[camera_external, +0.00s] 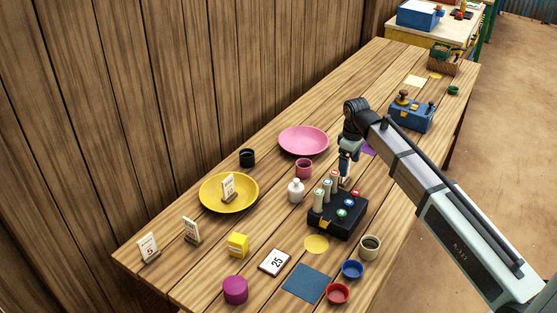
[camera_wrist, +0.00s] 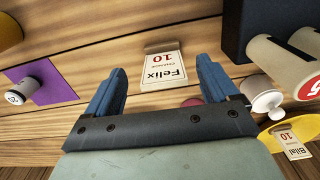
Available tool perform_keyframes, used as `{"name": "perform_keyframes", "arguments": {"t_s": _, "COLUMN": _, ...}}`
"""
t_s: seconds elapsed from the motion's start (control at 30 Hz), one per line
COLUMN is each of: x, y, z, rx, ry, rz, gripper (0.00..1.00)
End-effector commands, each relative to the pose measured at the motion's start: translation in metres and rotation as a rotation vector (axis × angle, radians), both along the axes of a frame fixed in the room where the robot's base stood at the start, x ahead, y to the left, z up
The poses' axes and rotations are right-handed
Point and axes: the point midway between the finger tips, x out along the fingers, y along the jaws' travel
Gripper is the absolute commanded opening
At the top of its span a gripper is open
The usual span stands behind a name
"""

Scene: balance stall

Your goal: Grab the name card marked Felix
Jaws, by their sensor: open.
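The Felix name card (camera_wrist: 163,68) is a white card with black and red print, marked Felix and 10. In the wrist view it stands out ahead of my gripper (camera_wrist: 162,72), between the two blue fingertips in the picture. The fingers are apart with nothing held between them. In the external view my gripper (camera_external: 346,168) points down just behind the black box with pegs. I cannot make out the Felix card there. Another card, marked Bilal (camera_wrist: 290,143), is at the lower right of the wrist view and shows on the yellow plate in the external view (camera_external: 228,188).
The black peg box (camera_external: 335,217) is close to my gripper. A purple square with a white cylinder (camera_wrist: 35,83) lies left in the wrist view. Other cards (camera_external: 148,247) stand at the near left.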

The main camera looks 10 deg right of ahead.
Motion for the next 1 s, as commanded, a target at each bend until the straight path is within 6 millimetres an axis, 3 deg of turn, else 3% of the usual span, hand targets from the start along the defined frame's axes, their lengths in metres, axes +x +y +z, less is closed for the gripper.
{"name": "perform_keyframes", "arguments": {"t_s": 0.37, "x": 0.001, "y": 0.003, "z": -0.017, "rx": -0.001, "ry": 0.001, "rz": 0.0, "gripper": 0.87}}
{"name": "perform_keyframes", "arguments": {"t_s": 0.7, "x": 0.003, "y": 0.008, "z": -0.055, "rx": 0.0, "ry": 0.0, "rz": 0.0, "gripper": 0.87}}
{"name": "perform_keyframes", "arguments": {"t_s": 1.0, "x": 0.004, "y": 0.007, "z": -0.059, "rx": 0.001, "ry": -0.001, "rz": 0.0, "gripper": 0.86}}
